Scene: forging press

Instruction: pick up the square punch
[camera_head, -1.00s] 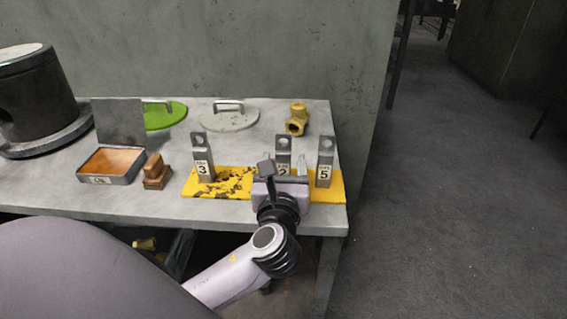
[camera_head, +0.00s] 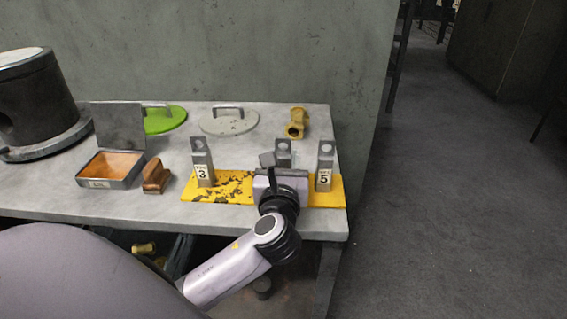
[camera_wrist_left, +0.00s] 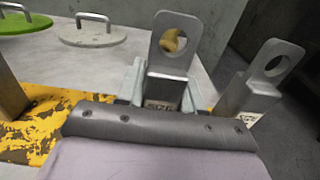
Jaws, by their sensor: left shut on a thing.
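Three grey metal punches with ring tops stand upright on a worn yellow mat (camera_head: 232,186). The left punch (camera_head: 203,172) is labelled 3 and the right punch (camera_head: 325,172) is labelled 5. The middle punch (camera_head: 283,149) is mostly hidden behind my left gripper (camera_head: 283,166) in the head view. In the left wrist view the middle punch (camera_wrist_left: 170,75) sits between the fingers of my left gripper (camera_wrist_left: 163,92), which is shut on it. Its label is partly covered. The working ends are not visible, so I cannot tell which punch is square. My right gripper is out of view.
An open box with orange contents (camera_head: 112,167) and a brown wooden block (camera_head: 156,176) stand to the left. A green lid (camera_head: 165,120), a grey lid (camera_head: 229,122) and a brass fitting (camera_head: 296,123) lie behind. The table ends just right of the mat.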

